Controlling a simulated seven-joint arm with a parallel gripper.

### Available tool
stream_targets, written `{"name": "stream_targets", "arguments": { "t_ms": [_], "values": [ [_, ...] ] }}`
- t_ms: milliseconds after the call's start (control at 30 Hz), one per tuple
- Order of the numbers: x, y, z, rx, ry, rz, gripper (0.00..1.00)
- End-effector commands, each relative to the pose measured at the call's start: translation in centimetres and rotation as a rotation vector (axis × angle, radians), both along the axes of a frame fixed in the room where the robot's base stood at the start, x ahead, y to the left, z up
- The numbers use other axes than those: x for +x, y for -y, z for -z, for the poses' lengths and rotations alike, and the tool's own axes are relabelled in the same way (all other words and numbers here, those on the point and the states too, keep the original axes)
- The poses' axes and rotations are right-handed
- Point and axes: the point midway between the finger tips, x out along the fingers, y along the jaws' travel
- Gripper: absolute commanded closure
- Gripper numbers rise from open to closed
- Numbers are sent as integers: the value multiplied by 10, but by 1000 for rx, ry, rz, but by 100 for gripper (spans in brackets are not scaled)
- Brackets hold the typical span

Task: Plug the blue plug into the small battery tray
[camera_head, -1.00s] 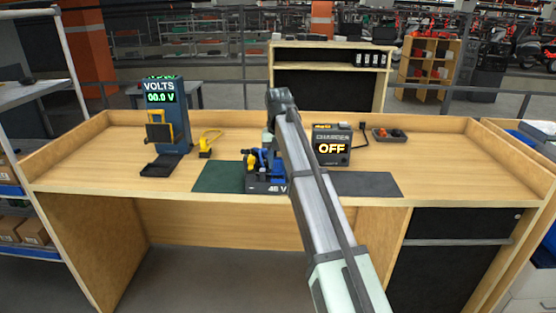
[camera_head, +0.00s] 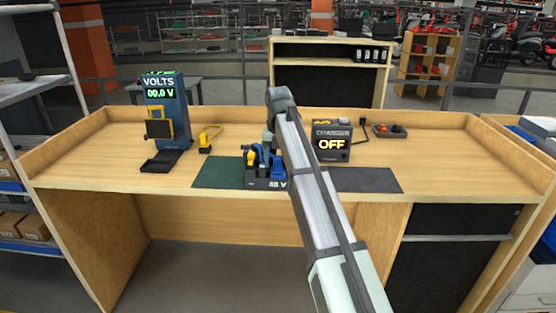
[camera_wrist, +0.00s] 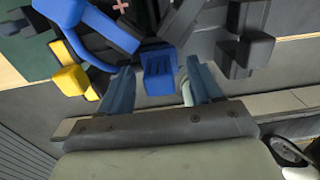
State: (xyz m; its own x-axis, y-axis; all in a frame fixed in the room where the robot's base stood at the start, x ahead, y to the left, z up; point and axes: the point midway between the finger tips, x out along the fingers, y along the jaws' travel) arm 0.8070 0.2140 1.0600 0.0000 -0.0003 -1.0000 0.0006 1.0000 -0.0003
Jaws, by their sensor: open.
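The blue plug (camera_wrist: 160,72) shows in the wrist view, with a thick blue cable or arm running up to the left. My gripper (camera_wrist: 160,78) is open, with one finger on each side of the blue plug; I cannot tell whether either touches it. In the head view the small battery tray (camera_head: 262,184), marked with a partly hidden voltage label, stands on the bench mat with blue and yellow parts on it. My arm covers its right side, and my gripper is hard to make out there. A yellow connector (camera_wrist: 72,78) is left of my fingers in the wrist view.
A grey connector (camera_wrist: 246,54) is right of my fingers. A charger reading OFF (camera_head: 331,142) stands right of the tray. A voltmeter stand (camera_head: 166,112) reading 00.0 V and a yellow plug (camera_head: 206,146) are at left. A small dark tray (camera_head: 389,131) is behind right.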

Motion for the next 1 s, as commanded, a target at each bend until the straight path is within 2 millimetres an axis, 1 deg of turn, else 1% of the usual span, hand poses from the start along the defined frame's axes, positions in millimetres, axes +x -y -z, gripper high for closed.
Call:
{"name": "stream_targets", "arguments": {
  "t_ms": [167,267,367,700,900,1000],
  "values": [
    [0,-1,-3,1,0,-1,34],
    [1,-1,-11,2,1,-1,34],
    [1,-1,-27,2,2,-1,34],
    [2,0,-88,1,2,0,34],
    [1,0,-111,2,7,0,34],
    [1,0,-116,3,9,0,34]
  ]
}}
